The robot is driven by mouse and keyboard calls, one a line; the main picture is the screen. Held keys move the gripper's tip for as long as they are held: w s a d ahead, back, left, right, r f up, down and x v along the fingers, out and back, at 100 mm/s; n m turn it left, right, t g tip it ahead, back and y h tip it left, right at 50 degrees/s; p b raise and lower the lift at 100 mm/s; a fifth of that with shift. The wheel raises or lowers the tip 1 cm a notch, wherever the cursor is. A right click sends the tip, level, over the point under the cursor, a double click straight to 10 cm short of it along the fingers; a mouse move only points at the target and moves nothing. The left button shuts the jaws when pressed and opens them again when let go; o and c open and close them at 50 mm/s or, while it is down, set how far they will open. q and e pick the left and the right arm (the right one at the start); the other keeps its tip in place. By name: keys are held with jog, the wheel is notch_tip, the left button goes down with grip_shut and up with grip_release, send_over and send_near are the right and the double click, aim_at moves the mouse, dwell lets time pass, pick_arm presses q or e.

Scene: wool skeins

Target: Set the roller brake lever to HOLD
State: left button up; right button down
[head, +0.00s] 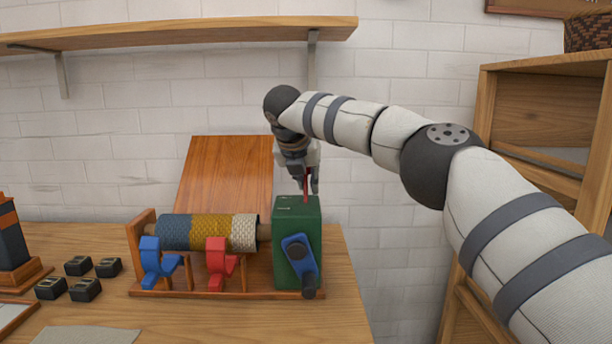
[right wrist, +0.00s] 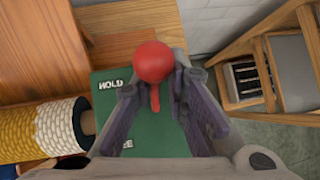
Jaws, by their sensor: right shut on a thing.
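The roller brake lever is red with a round knob (right wrist: 152,62) and a thin stem; a little of its red stem shows in the head view (head: 306,181). It stands on top of the green box (head: 283,235) at the roller's right end. In the right wrist view a HOLD label (right wrist: 111,84) is at the far left of the box top. A second label (right wrist: 127,145) is partly hidden. The knob lies toward the HOLD end. My right gripper (head: 306,189) points down from above and is shut on the lever. My left gripper is not in view.
The roller (head: 208,232) carries blue, yellow and cream wool. A blue clamp (head: 158,262), a red clamp (head: 219,262) and a blue crank (head: 299,262) are on the stand. Several dark blocks (head: 78,265) lie at left. A wooden panel (head: 225,175) leans behind.

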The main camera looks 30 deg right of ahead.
jog(key=shift+w+a+r, duration=0.15)
jog(key=shift+a+r, duration=0.1)
jog(key=shift+r, duration=0.15)
jog(key=c, duration=1.4)
grip_release()
jog(key=shift+w+a, duration=0.1)
jog(key=shift+o, duration=0.3)
jog(key=shift+f, duration=0.2)
jog(key=v, duration=1.2)
